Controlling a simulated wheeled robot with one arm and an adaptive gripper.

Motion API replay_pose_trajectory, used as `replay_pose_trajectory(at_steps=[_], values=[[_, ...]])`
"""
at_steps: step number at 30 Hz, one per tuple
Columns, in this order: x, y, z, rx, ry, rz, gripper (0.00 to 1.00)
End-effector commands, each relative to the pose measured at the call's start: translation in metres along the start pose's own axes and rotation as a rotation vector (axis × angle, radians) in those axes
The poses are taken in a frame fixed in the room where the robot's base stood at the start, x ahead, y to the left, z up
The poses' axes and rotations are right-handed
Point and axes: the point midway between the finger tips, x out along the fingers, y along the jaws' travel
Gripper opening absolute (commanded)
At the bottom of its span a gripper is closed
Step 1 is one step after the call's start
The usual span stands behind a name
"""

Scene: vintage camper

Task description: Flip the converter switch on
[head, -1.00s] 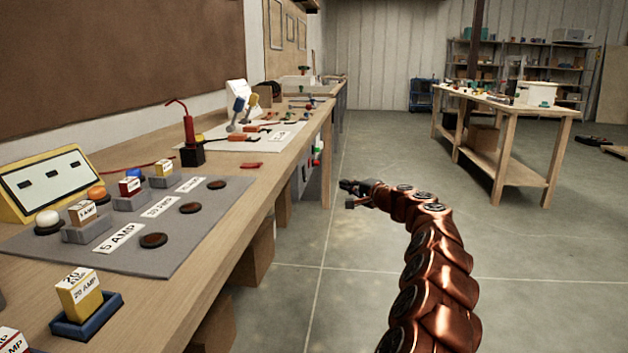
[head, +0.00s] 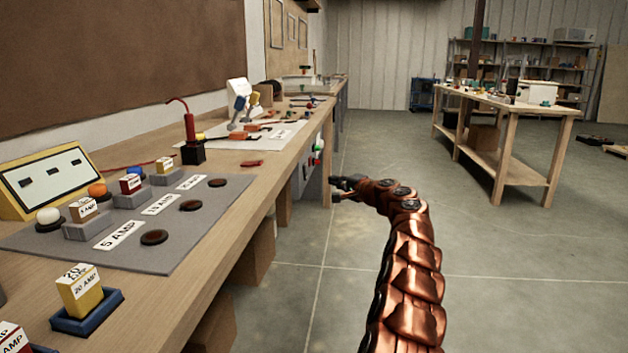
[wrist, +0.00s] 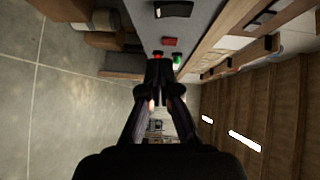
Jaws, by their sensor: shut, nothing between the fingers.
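In the wrist view a grey panel (wrist: 145,28) on the bench's front side carries a black rocker switch (wrist: 174,10) at the top of the picture. I cannot tell for sure that this is the converter switch, nor its position. My gripper (wrist: 159,72) is shut and empty, pointing at the panel below the rocker in the picture. Its tips overlap a red button (wrist: 157,54) in the view; contact cannot be told. In the head view my gripper (head: 338,188) is just right of the panel (head: 308,172), whose face is seen at a steep angle.
A green button (wrist: 177,60) and a red piece (wrist: 170,41) are on the panel. The workbench (head: 215,235) runs along the left with fuse blocks, a grey mat (head: 75,240) and tools. A second table (head: 545,112) stands at right. The floor between is clear.

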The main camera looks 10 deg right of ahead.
Motion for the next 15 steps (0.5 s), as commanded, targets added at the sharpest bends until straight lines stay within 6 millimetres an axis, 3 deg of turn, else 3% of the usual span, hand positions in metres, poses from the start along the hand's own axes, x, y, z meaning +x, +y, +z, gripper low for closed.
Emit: replay_pose_trajectory(at_steps=[15], values=[[0.036,-0.002,-0.003,-0.006,0.005,0.002,0.0]])
